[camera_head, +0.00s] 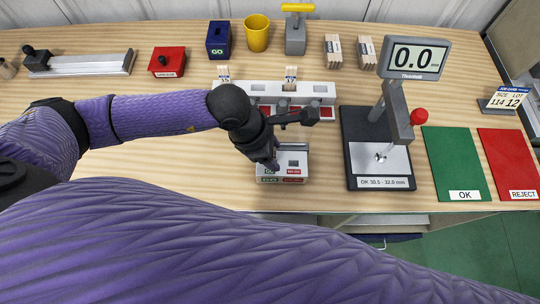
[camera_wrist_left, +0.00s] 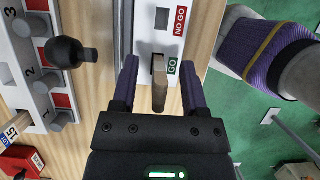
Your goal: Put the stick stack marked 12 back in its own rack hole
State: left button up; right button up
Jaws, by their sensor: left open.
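My left gripper (camera_head: 272,165) reaches down over the white GO / NO GO gauge (camera_head: 294,176) at the table's front edge. In the left wrist view the open gripper (camera_wrist_left: 159,68) has one finger on each side of a thin wooden stick stack (camera_wrist_left: 159,88), which stands by the GO label of the gauge (camera_wrist_left: 148,40). No number shows on this stack, and the head view hides it behind my gripper. The white rack (camera_head: 262,88) stands behind the gauge with red patches along its front. Two tagged stacks (camera_head: 291,76) rise from it; one reads 15 in the left wrist view (camera_wrist_left: 15,128).
A scale-like stand (camera_head: 362,165) with a 0.0 display (camera_head: 415,54) is right of the gauge, beside green OK (camera_head: 452,160) and red REJECT (camera_head: 508,160) mats. A blue box (camera_head: 218,40), yellow cup (camera_head: 257,34) and two wooden stacks (camera_head: 333,50) are at the back.

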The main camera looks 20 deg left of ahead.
pick_arm(q)
jog(key=shift+f, duration=0.1)
grip_shut()
jog(key=shift+d, duration=0.1)
